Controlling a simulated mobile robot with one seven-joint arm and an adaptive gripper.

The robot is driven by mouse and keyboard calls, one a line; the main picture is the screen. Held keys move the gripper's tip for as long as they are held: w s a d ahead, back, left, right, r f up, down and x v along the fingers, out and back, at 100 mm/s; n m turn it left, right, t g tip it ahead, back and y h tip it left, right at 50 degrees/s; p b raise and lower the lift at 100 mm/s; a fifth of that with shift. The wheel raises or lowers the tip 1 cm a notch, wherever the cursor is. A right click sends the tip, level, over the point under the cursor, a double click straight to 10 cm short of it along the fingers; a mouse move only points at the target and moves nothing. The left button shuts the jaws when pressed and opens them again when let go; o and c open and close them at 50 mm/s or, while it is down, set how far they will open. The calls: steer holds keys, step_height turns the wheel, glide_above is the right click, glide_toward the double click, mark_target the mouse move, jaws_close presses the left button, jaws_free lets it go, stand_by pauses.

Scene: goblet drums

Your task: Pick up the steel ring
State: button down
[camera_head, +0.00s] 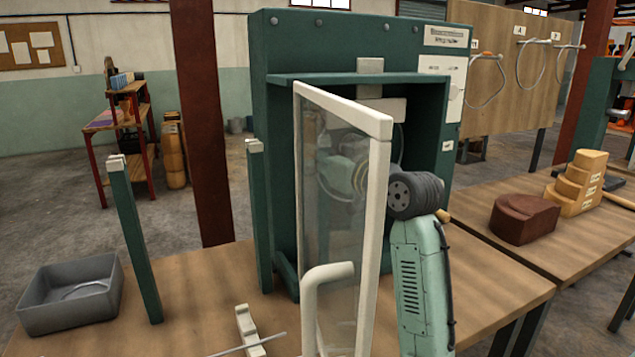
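A grey open box (62,312) stands at the left end of the near wooden table. A thin curved grey band (88,287) shows inside it and looks like part of a steel ring; the box wall hides the rest. My pale green arm (420,285) rises at the right of the open glass door, and pale green and grey parts show through the glass. I cannot make out my gripper or its fingers in this view.
A dark green cabinet (262,110) with a white-framed glass door (345,100) swung toward me stands mid-table. A green post (135,240) stands right of the box. A white holder with a thin rod (247,328) lies in front. Loops hang on a board (510,30) behind.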

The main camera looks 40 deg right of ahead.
steer(key=s+a+b, duration=0.2)
steer(key=s, duration=0.7)
steer(key=s+a+b, duration=0.2)
steer(key=s, duration=0.8)
steer(key=shift+a+r, duration=0.15)
steer(key=shift+a, duration=0.15)
steer(key=shift+s+a, duration=1.5)
steer(key=shift+s, duration=4.85)
steer(key=s+a+r+p, duration=0.1)
steer(key=s+r+p, duration=0.3)
steer(key=s+r, duration=0.1)
steer(key=shift+r, duration=0.5)
steer(key=shift+a, duration=0.1)
